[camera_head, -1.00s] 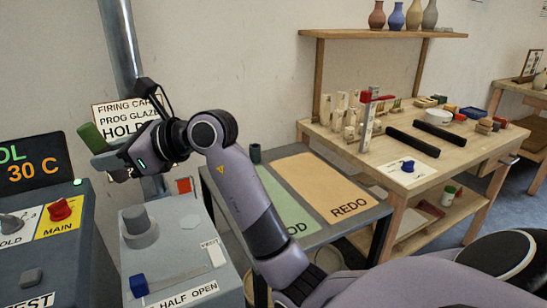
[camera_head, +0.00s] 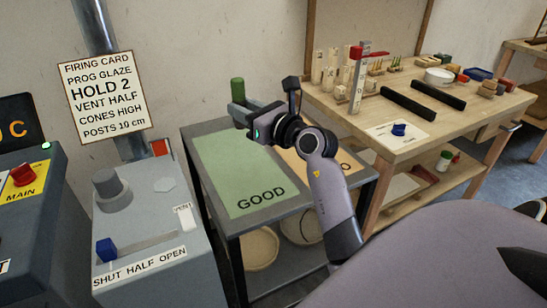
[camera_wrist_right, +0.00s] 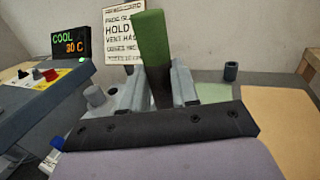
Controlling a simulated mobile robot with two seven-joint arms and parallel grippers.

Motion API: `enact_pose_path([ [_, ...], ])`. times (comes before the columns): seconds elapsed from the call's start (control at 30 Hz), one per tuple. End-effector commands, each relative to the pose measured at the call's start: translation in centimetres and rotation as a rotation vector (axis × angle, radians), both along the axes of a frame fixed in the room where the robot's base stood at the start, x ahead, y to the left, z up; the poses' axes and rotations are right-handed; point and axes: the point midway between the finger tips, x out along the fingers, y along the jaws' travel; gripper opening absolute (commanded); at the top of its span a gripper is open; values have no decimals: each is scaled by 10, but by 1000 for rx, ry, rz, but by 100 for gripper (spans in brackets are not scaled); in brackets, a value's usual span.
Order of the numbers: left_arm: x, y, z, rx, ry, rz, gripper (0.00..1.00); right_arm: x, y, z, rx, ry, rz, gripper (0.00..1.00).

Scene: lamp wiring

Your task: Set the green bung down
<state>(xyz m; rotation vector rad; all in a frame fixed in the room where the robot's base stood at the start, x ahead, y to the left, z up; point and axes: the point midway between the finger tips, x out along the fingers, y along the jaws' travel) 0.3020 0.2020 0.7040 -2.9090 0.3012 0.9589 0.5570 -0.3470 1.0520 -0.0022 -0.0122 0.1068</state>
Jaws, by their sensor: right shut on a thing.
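The green bung (camera_head: 238,88) is upright in my right gripper (camera_head: 240,112), in the upper middle of the head view. The gripper is shut on its lower part and holds it above the far part of the grey side table (camera_head: 262,218). In the right wrist view the bung (camera_wrist_right: 153,42) stands up, slightly tilted, between the jaws (camera_wrist_right: 160,95). Its green upper part is bare and its lower part is dark. My left gripper is not in view.
The side table bears a green GOOD mat (camera_head: 228,175) and a tan REDO mat (camera_head: 300,165), partly behind my arm. A small dark cup (camera_wrist_right: 231,71) stands on it. Left is a grey control box (camera_head: 150,225) with a pipe. A wooden bench (camera_head: 440,125) with blocks stands right.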

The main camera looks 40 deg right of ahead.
Motion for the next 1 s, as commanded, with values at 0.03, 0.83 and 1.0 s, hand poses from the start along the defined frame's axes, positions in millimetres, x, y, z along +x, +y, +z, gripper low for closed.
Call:
enact_pose_path([
  [0.03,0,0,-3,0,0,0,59,0,0,-12,3,5,-1,0],
  [0.83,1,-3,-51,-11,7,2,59,0,0,-169,2,4,-1,0],
  [1.0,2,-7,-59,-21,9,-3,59,0,0,-194,2,3,-1,0],
])
